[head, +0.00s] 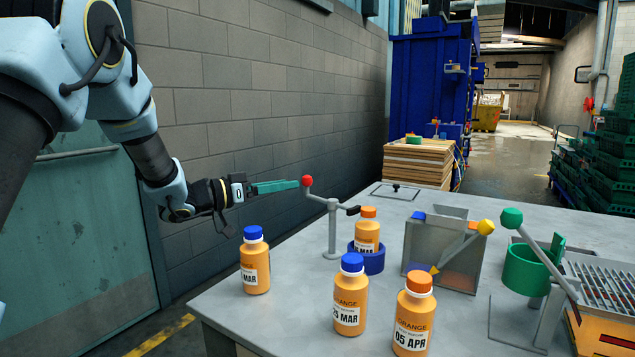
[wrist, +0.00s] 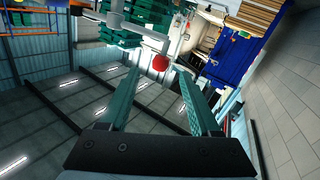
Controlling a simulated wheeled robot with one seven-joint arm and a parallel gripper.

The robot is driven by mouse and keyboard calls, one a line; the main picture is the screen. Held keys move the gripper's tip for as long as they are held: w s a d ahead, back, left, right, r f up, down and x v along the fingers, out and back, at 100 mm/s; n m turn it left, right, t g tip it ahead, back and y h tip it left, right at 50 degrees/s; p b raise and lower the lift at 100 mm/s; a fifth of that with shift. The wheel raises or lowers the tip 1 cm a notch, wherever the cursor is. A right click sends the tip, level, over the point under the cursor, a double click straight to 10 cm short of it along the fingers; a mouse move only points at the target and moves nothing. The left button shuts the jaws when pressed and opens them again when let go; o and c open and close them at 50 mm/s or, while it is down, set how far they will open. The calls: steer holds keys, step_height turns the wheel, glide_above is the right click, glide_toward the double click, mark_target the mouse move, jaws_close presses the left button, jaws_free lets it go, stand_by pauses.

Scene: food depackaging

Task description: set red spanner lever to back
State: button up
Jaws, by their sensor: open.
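The red spanner lever's red ball knob (head: 307,181) tops a grey arm on a grey post (head: 332,230) standing on the table. The knob end points left, toward my gripper. My gripper (head: 298,185) is open, its green fingers level with the knob and just left of it. In the wrist view the red knob (wrist: 160,62) shows just beyond the tips of my open gripper (wrist: 160,75), between them. I cannot tell whether the fingers touch the knob. A blue ring holder (head: 367,262) beside the post holds an orange bottle (head: 367,232) with an orange cap.
Three orange bottles stand on the front of the grey table (head: 290,312): blue-capped (head: 255,265), blue-capped (head: 349,300), orange-capped (head: 413,318). A yellow-knobbed lever (head: 486,227) by a grey box and a green-knobbed lever (head: 511,218) stand right. A block wall is behind my arm.

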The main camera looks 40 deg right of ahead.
steer(key=p+x, duration=0.2)
steer(key=x, duration=0.8)
steer(key=shift+w, duration=0.1)
steer(key=shift+c, duration=0.2)
jaws_close()
stand_by(1.0)
